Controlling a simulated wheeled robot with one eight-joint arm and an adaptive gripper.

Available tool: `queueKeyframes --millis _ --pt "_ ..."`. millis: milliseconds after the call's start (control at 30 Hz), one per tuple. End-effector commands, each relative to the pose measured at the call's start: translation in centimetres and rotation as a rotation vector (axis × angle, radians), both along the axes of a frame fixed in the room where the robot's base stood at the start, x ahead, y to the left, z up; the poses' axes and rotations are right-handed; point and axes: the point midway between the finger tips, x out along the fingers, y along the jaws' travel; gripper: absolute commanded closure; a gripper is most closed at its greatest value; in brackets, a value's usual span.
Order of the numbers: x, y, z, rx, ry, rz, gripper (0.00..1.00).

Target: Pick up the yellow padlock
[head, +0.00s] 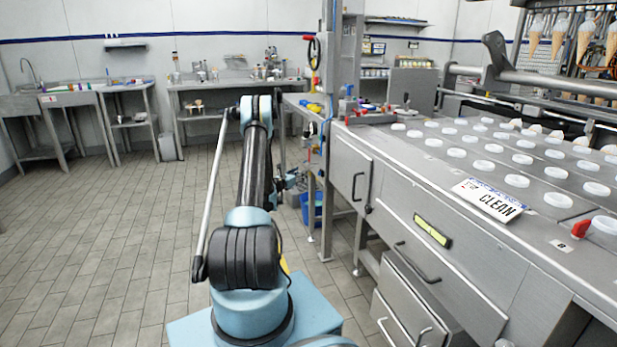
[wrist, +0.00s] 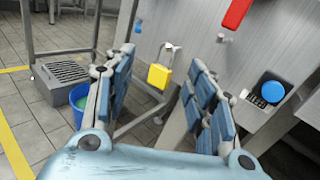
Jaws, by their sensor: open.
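The yellow padlock (wrist: 158,76) shows in the wrist view, ahead of my gripper (wrist: 162,58) and between its two fingers in the picture. Its yellow body hangs below a pale metal shackle, against the front of a grey metal cabinet. My gripper is open, with the blue-padded fingers wide apart and nothing held between them. The padlock looks farther away than the fingertips; I cannot tell the exact gap. In the head view my gripper (head: 289,180) is small and partly behind my arm, beside the steel machine, and I cannot make out the padlock there.
The steel machine (head: 470,270) with drawers fills the right side. A blue bucket (head: 311,207) stands on the floor by it and shows in the wrist view (wrist: 82,108), left of the padlock. A red object (wrist: 236,14) and a blue button (wrist: 271,89) are right. Tiled floor at left is clear.

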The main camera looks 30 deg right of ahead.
Motion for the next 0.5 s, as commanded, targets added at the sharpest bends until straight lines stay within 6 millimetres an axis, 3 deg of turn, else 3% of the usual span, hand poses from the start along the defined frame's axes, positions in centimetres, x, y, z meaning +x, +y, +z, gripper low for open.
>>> queueKeyframes --millis 500 --pt "1.0 -4.1 -0.1 0.000 0.000 0.006 0.50"
